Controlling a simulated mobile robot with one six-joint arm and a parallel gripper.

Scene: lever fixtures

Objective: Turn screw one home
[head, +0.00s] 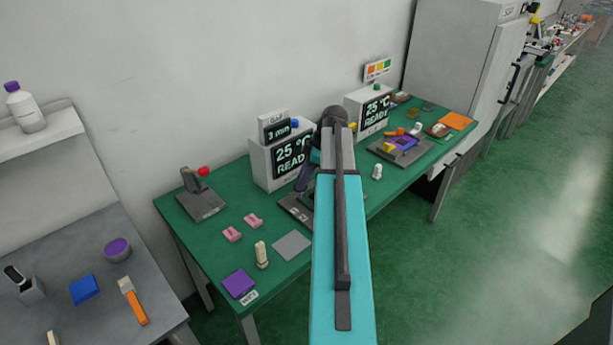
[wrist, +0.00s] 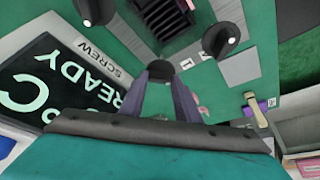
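My gripper (wrist: 160,72) points down over the green table in the wrist view. Its two dark purple fingers stand apart, with green table showing between them. A dark round thing with a grey top sits at the fingertips; I cannot tell whether the fingers touch it. Two black knobs (wrist: 220,40) (wrist: 95,10) show beyond, each with a pale pointer mark. In the head view my arm hides most of this fixture.
A display box (head: 268,165) reading 25 °C READY stands close to the gripper's left, with another (head: 353,112) farther back. Pink blocks (head: 253,220), a cream peg (head: 262,254), a grey pad (head: 292,245) and a purple pad (head: 239,283) lie on the near table. A red-knobbed lever (head: 202,203) stands left.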

